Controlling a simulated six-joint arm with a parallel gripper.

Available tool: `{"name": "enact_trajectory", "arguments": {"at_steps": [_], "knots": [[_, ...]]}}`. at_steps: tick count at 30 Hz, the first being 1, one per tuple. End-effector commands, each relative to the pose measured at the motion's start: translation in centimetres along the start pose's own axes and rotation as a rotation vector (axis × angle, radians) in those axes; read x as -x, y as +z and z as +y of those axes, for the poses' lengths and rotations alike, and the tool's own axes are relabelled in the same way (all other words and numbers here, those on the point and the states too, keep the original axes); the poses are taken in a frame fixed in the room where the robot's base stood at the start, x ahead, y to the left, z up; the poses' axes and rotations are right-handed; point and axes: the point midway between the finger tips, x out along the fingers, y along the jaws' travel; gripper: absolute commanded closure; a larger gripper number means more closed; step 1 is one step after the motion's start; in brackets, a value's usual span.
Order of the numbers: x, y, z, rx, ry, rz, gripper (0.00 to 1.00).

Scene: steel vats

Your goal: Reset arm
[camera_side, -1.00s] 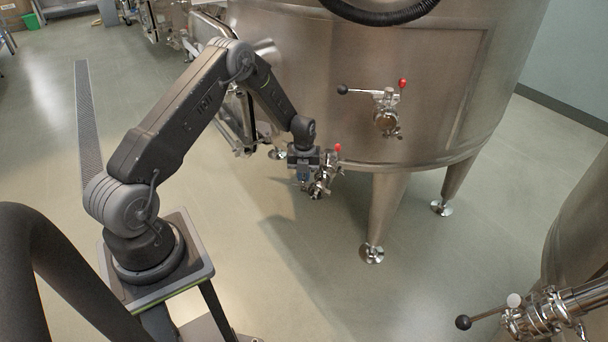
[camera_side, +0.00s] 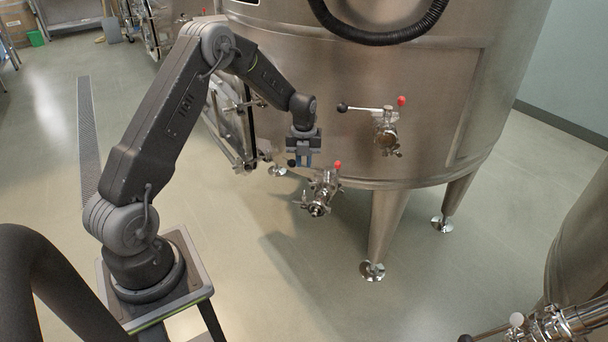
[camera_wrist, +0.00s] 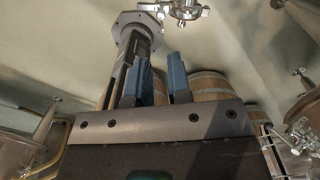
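My gripper (camera_side: 304,163) hangs pointing down in front of the large steel vat (camera_side: 345,110) in the side view. Its fingers are just above the lower valve (camera_side: 321,194), which sticks out from the vat's lower side. In the wrist view my gripper (camera_wrist: 161,65) shows two blue fingers standing apart with nothing held between them. The lower valve has a red knob and steel fittings. Its dark-knobbed end lies close to the fingers, and I cannot tell whether they touch.
An upper valve (camera_side: 386,133) with a long handle juts from the vat to the right. A black hose (camera_side: 383,31) crosses the vat's top. Another valve (camera_side: 550,326) is at bottom right. Wooden barrels (camera_wrist: 208,86) show in the wrist view. Open floor (camera_side: 235,245) lies in front.

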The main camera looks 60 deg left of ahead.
Motion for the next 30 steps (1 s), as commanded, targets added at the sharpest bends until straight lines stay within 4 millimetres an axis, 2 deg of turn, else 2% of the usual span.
{"name": "enact_trajectory", "arguments": {"at_steps": [4,15,18,20,23,27,30], "knots": [[1.4,0.0,0.0,0.000,0.000,-0.001,0.82],[1.7,0.0,0.0,0.001,0.000,0.000,0.82],[2.6,-0.3,-0.3,0.028,-0.004,-0.009,0.82],[3.9,-1.0,-0.6,0.077,-0.011,-0.020,0.82],[7.3,-2.9,-1.5,0.221,-0.035,-0.049,0.82],[13.0,-7.2,-2.3,0.505,-0.093,-0.087,0.82],[16.4,-10.8,-2.3,0.716,-0.145,-0.099,0.82]]}}
